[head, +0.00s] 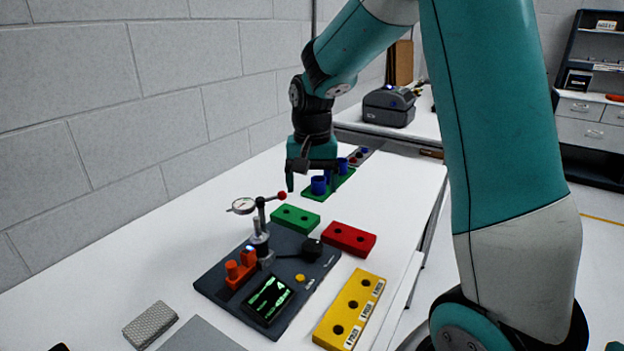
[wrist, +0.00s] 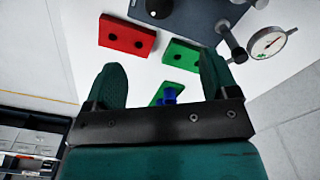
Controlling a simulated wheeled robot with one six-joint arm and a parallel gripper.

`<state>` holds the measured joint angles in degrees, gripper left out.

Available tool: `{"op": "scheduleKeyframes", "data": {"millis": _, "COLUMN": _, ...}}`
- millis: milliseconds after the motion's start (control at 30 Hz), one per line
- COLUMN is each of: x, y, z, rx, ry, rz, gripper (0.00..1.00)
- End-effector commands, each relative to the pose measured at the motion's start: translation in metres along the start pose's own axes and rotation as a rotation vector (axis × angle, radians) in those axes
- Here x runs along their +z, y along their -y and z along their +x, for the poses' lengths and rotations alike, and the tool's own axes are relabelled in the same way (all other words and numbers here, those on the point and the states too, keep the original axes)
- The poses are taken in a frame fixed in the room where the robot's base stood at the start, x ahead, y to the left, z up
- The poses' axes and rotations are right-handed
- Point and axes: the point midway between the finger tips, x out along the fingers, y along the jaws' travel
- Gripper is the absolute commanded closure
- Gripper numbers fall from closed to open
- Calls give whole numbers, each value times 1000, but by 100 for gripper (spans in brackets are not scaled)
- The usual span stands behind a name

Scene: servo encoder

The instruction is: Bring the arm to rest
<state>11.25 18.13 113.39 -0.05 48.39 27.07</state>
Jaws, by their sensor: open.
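My gripper (head: 311,183) points down over the white table in the head view, empty, with its fingers apart. It is in front of the green tray with blue cups (head: 319,185) and behind the green block (head: 295,219), and hides part of the tray. In the wrist view my gripper (wrist: 161,72) shows two teal fingers spread, with nothing between them. The green block also shows there (wrist: 182,55), beyond the fingertips. A blue cup (wrist: 169,95) shows just above the gripper's dark bar. My arm is bent at the elbow, well out over the table.
A dark base plate (head: 212,285) carries a dial gauge (head: 243,205), a red-ball lever (head: 282,196), a display (head: 268,298) and orange parts. A red block (head: 348,238) and a yellow block (head: 351,309) lie right of it. A block wall runs along the left. A printer (head: 389,106) stands behind.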

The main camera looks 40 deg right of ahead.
Motion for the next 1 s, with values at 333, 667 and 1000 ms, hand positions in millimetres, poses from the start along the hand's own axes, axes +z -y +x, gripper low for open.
{"op": "scheduleKeyframes", "data": {"millis": 333, "x": 0, "y": 0, "z": -11, "rx": 0, "ry": 1, "rz": 0, "gripper": 20}}
{"op": "scheduleKeyframes", "data": {"millis": 667, "x": 0, "y": 0, "z": -10, "rx": 0, "ry": 1, "rz": 0, "gripper": 20}}
{"op": "scheduleKeyframes", "data": {"millis": 1000, "x": 121, "y": 47, "z": -40, "rx": -140, "ry": -2, "rz": -509, "gripper": 20}}
